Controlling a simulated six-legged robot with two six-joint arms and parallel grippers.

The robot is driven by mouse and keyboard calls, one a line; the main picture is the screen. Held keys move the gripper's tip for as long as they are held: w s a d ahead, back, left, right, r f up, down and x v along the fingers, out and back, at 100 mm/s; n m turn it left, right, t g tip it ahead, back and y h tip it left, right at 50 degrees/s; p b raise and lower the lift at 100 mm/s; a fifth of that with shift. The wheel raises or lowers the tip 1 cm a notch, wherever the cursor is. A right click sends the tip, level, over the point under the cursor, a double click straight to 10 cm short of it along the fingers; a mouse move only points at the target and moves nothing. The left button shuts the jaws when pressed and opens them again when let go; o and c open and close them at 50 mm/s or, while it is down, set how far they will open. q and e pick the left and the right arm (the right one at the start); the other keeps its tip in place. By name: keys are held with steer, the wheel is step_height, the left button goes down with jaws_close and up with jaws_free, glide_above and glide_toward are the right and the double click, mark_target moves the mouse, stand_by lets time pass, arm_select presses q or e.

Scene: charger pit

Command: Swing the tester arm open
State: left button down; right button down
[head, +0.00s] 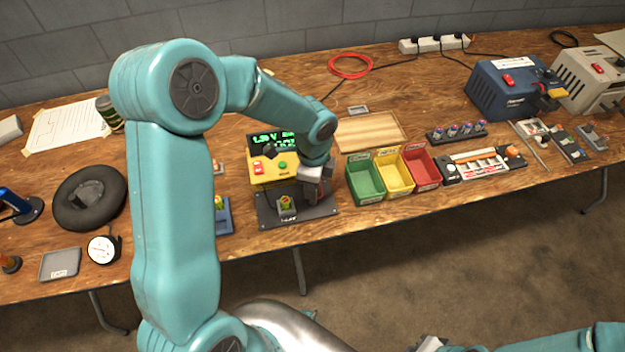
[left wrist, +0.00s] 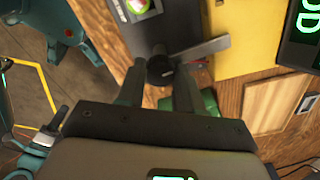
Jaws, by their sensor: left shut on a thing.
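The yellow tester (head: 270,172) stands on the table with a lit green display, a red switch and a green button. My left gripper (head: 314,188) is at the plate's right side. In the left wrist view the tester arm (left wrist: 208,48) is a grey bar with a round black knob (left wrist: 160,69) at one end. My left gripper (left wrist: 160,80) is shut on the knob, a finger on each side. Part of my right gripper (head: 430,344) shows at the bottom edge; its jaws are unclear.
Green (head: 364,182), yellow (head: 394,172) and red (head: 421,166) bins stand close to the right of my left gripper. A wooden board (head: 370,132) lies behind them. A blue holder (head: 224,215) is left of the plate. The table's front edge is close.

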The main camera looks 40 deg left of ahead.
arm_select(q)
steer(key=shift+d+m, duration=0.15)
steer(key=shift+m, duration=0.45)
steer(key=c, duration=0.7)
jaws_free()
steer(key=shift+w, duration=0.1)
steer(key=shift+c, duration=0.2)
steer(key=shift+r, duration=0.2)
step_height(320, 180, up, 16)
steer(key=p, duration=0.1)
